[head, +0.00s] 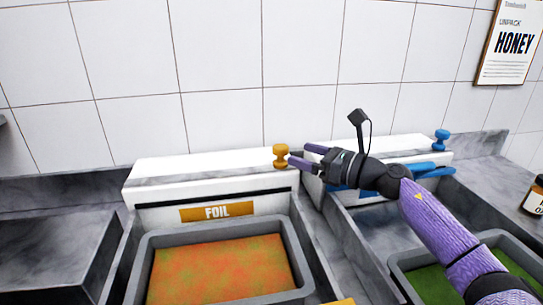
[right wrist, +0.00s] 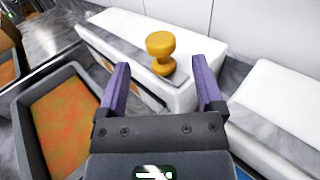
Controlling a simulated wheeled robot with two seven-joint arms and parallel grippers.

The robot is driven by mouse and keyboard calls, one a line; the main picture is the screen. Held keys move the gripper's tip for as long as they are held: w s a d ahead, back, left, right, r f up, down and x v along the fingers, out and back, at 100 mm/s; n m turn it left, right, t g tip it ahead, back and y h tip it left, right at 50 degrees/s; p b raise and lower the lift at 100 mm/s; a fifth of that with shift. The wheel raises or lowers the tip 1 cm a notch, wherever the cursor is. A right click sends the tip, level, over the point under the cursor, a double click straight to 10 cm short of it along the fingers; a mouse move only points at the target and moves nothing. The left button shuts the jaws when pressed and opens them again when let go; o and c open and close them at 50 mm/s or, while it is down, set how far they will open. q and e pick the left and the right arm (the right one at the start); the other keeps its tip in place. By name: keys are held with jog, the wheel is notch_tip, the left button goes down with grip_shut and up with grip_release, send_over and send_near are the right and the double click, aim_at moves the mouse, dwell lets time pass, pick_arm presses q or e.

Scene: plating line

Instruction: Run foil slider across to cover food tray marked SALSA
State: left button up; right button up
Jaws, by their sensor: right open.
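The foil slider's yellow-orange knob (head: 281,156) stands upright at the right end of the white dispenser (head: 165,169) labelled FOIL. A grey tray (head: 303,270) of orange-red food with green flecks (head: 220,270) lies in front of it, its surface uncovered. No SALSA marking is readable. My right gripper (head: 298,154) is open and empty, just right of the knob. In the right wrist view the knob (right wrist: 161,52) shows beyond and between the spread purple fingertips (right wrist: 160,64), with no clear contact. My left gripper is out of view.
A second white dispenser (head: 410,146) with a blue knob (head: 441,140) stands to the right, partly behind my right arm. A tray of green food (head: 430,285) lies below it. A tiled wall (head: 220,60) rises behind. A HONEY notice (head: 512,42) hangs at upper right.

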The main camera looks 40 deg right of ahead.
aim_at(281, 156)
jog(key=x, duration=0.8)
jog(key=shift+b, duration=0.3)
grip_shut()
